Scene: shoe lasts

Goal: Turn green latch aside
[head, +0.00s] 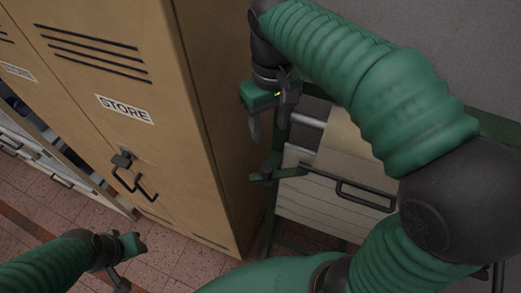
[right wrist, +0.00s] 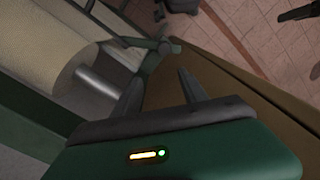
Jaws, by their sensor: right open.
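The green latch (head: 275,173) sits on the green frame post at the left edge of a pale drawer unit (head: 315,195); its arm reaches across a drawer front. It also shows in the right wrist view (right wrist: 152,52), beyond the fingertips. My right gripper (head: 269,133) is open and empty, pointing down above the latch and apart from it. Its two spread fingers also show in the right wrist view (right wrist: 160,82). My left gripper (head: 129,264) is low at the left, over the floor and far from the latch; its jaw opening is unclear.
A tan locker (head: 150,60) marked STORE, with a dark handle (head: 133,180), stands close left of the right gripper. A dark drawer handle (head: 365,196) sticks out right of the latch. Reddish tiled floor (head: 180,245) is open in front of the locker.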

